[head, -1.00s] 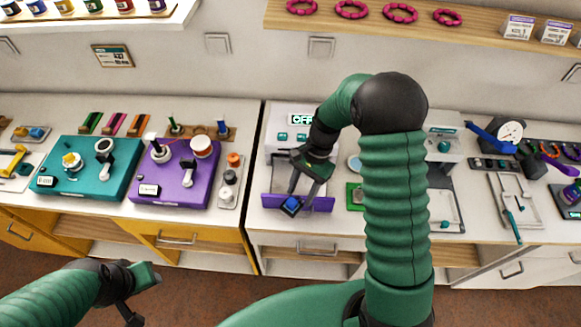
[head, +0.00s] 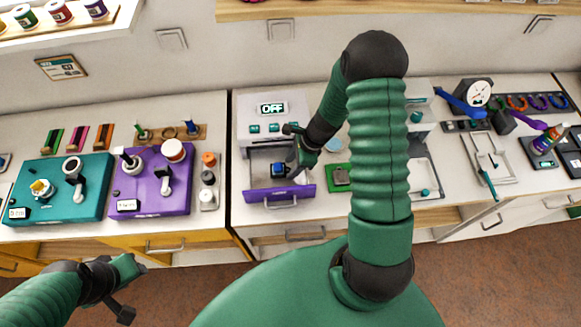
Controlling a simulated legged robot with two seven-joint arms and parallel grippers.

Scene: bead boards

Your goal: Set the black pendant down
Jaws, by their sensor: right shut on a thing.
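The black pendant (head: 279,170) shows as a small dark square with a blue face. It is at the tip of my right gripper (head: 287,167), which is shut on it. Both are at the open purple-fronted drawer (head: 280,195) of the white machine (head: 258,108), whose display reads OFF. The pendant appears over or inside the grey drawer tray; I cannot tell whether it touches the floor. The fingers partly hide it. My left gripper (head: 128,290) is at the lower left, in front of the counter, with its fingers apart and empty.
A green block (head: 338,178) with a grey top stands right of the drawer, partly behind my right arm. Left of the machine are a purple board (head: 150,202) and a teal board (head: 60,205). A tray of round pieces (head: 208,180) stands between purple board and machine.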

